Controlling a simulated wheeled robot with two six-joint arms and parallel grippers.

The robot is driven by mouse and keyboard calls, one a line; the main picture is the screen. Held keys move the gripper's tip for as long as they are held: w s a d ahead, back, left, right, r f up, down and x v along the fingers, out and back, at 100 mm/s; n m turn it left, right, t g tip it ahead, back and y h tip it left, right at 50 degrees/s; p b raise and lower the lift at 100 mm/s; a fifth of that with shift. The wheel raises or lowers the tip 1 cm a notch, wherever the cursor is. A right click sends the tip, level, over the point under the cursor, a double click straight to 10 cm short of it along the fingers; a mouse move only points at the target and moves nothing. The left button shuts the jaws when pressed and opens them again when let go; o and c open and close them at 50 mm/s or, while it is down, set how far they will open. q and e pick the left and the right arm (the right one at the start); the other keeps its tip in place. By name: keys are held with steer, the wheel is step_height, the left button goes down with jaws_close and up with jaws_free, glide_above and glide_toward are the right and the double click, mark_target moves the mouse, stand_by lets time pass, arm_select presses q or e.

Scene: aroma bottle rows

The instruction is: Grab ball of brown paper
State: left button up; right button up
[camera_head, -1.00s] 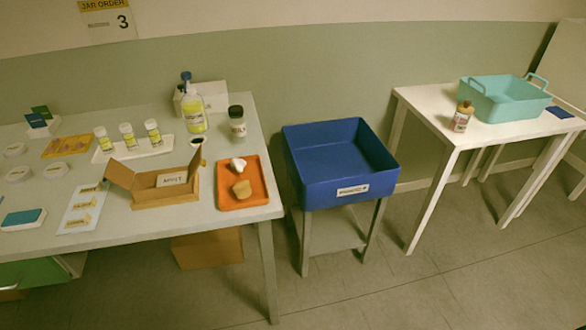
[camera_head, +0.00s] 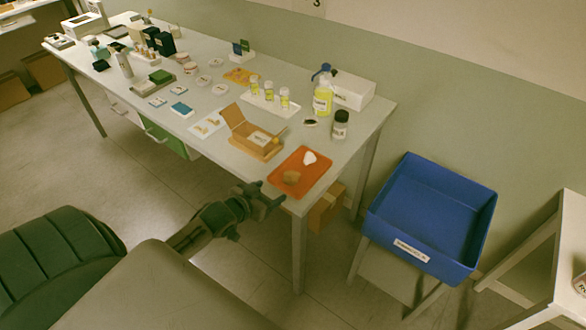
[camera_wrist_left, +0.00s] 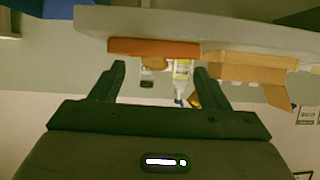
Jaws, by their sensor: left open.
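The ball of brown paper (camera_head: 291,177) lies on the near part of an orange tray (camera_head: 314,186), close to the table's front corner. A white crumpled piece (camera_head: 309,158) lies behind it on the same tray. My left gripper (camera_head: 270,195) is open and empty, just in front of the table edge and the tray, apart from the ball. The left wrist view appears upside down; the orange tray (camera_wrist_left: 150,47) shows past the open fingers (camera_wrist_left: 160,72). A brown shape beside one finger there is partly hidden. My right gripper is not in view.
An open cardboard box (camera_head: 252,140) stands left of the tray. A dark-lidded jar (camera_head: 340,125) and a yellow bottle (camera_head: 322,98) stand behind it. A blue bin (camera_head: 430,215) stands right of the table, with a gap between. The table (camera_head: 352,160) is bare right of the tray.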

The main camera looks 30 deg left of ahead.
mark_target(287, 177)
arm_select(q)
steer(key=w, duration=0.5)
steer(key=shift+w+d+r+p, duration=0.2)
steer(key=shift+d+r+p, duration=0.1)
steer(key=shift+d+r, duration=0.05)
steer(key=shift+w+d+f, duration=0.15)
steer(key=shift+w, duration=0.3)
steer(key=p+x, duration=0.1)
steer(key=x, duration=0.3)
steer(key=shift+w+d+f+p, duration=0.1)
steer(key=shift+w+f+p, duration=0.1)
steer(key=shift+f+p, duration=0.1)
steer(key=shift+s+t+h, duration=0.1)
steer(key=shift+t+h, duration=0.2)
steer(key=shift+c, duration=1.1)
steer(key=c, duration=0.8)
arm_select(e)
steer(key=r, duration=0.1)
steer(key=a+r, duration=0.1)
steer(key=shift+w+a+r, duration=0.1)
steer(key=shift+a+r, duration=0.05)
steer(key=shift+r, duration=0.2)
arm_select(q)
steer(key=shift+r, duration=0.2)
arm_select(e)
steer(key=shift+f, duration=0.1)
